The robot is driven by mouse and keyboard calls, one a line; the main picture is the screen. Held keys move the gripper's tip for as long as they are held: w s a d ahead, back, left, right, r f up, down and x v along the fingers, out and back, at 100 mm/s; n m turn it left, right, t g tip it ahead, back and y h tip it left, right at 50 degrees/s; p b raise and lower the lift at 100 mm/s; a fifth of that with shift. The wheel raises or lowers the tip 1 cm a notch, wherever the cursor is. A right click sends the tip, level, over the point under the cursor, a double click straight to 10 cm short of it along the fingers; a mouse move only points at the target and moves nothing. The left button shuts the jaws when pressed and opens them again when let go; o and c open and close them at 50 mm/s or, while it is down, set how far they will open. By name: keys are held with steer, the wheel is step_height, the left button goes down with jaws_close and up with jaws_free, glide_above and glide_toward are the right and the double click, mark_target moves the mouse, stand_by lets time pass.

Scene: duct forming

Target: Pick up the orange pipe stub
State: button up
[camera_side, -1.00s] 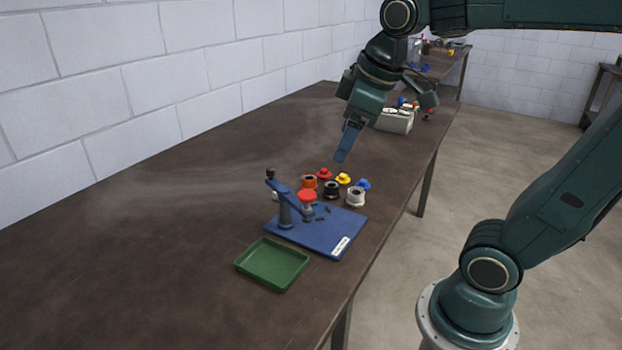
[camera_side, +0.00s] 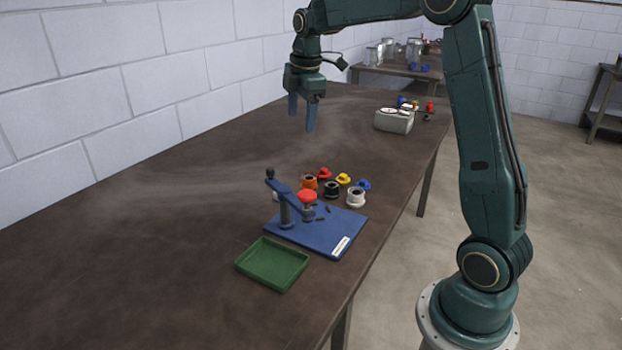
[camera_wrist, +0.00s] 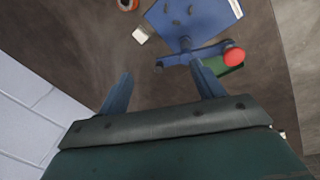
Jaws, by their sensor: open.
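The orange pipe stub (camera_side: 309,181) stands on the brown table behind the blue fixture, at the left end of a row of small parts. In the wrist view the orange stub (camera_wrist: 128,4) shows at the top edge, partly cut off. My gripper (camera_side: 303,114) is open and empty, pointing down high above the table, behind and above the stub in the side view. Its two blue fingers (camera_wrist: 162,84) are spread apart in the wrist view, with nothing between them but table.
The blue fixture (camera_side: 326,236) with its lever arm and red knob (camera_side: 307,196) stands in front of the stub. A black stub (camera_side: 331,189), a white stub (camera_side: 356,198) and red, yellow and blue caps sit close by. A green tray (camera_side: 272,265) lies in front. The left table is clear.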

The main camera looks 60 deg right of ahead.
steer(key=w+d+f+n, duration=0.3)
steer(key=w+d+f, duration=0.1)
steer(key=d+f, duration=0.25)
steer(key=n+g, duration=0.2)
steer(key=n, duration=0.1)
glide_above(309, 178)
step_height(309, 178, down, 6)
steer(key=shift+s+d+f+y, duration=0.1)
steer(key=shift+s+d+y, duration=0.1)
steer(key=shift+y, duration=0.1)
steer(key=shift+f, duration=4.3)
steer(key=shift+w+a+f, duration=0.1)
steer(key=shift+f, duration=1.2)
steer(key=shift+w+a+f, duration=0.1)
steer(key=shift+f, duration=1.2)
